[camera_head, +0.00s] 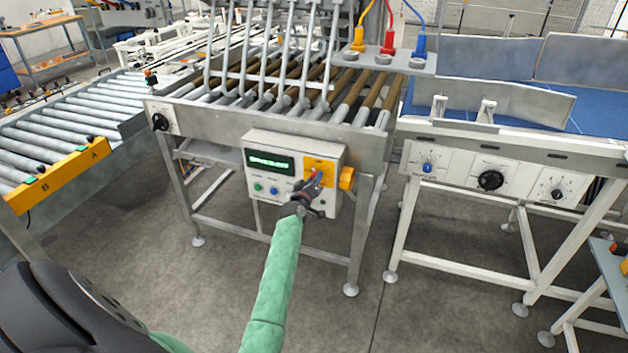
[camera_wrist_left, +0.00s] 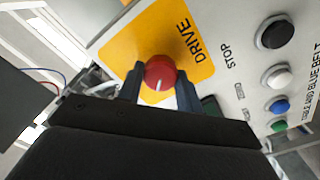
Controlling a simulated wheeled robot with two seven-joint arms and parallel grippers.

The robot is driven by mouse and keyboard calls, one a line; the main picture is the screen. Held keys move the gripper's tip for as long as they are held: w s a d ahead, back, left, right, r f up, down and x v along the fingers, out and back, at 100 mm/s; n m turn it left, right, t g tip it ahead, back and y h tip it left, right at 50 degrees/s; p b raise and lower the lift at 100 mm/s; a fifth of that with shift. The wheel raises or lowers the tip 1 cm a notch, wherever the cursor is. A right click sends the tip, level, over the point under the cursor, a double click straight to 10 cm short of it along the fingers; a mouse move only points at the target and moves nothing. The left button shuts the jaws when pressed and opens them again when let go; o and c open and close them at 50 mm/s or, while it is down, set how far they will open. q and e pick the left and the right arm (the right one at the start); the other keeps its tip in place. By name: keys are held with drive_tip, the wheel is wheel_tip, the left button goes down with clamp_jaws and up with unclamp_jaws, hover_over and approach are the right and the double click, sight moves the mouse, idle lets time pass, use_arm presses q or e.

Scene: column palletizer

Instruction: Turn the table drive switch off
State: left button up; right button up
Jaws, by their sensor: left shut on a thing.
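The table drive switch is a round red knob (camera_wrist_left: 160,71) with a white mark, on a yellow plate (camera_wrist_left: 185,40) lettered DRIVE in the left wrist view. The plate (camera_head: 322,166) also shows on the grey control box (camera_head: 268,142) in the head view. My left gripper (camera_head: 313,186) is at the front of this box. In the left wrist view my left gripper (camera_wrist_left: 159,88) has its two dark fingers shut on the red knob, one on either side. The fingers partly hide the knob in the head view. My right gripper is not in view.
The box also has a green display (camera_head: 271,161), several round buttons and an orange knob (camera_head: 347,178) on its right side. A roller table (camera_head: 250,118) stands above it. A roller conveyor (camera_head: 70,120) is at the left, and a blue-topped table (camera_head: 500,150) at the right.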

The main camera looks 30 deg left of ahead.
use_arm(q)
drive_tip(key=n+p, duration=0.1)
drive_tip(key=n, duration=0.8)
drive_tip(key=shift+a+n, duration=0.15)
drive_tip(key=shift+n, duration=0.15)
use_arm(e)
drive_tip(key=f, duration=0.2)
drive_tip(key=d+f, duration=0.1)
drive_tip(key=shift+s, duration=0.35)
use_arm(q)
drive_tip(key=shift+f, duration=0.1)
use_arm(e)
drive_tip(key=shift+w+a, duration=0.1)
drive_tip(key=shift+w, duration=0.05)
use_arm(q)
drive_tip(key=o, duration=1)
drive_tip(key=shift+s, duration=0.1)
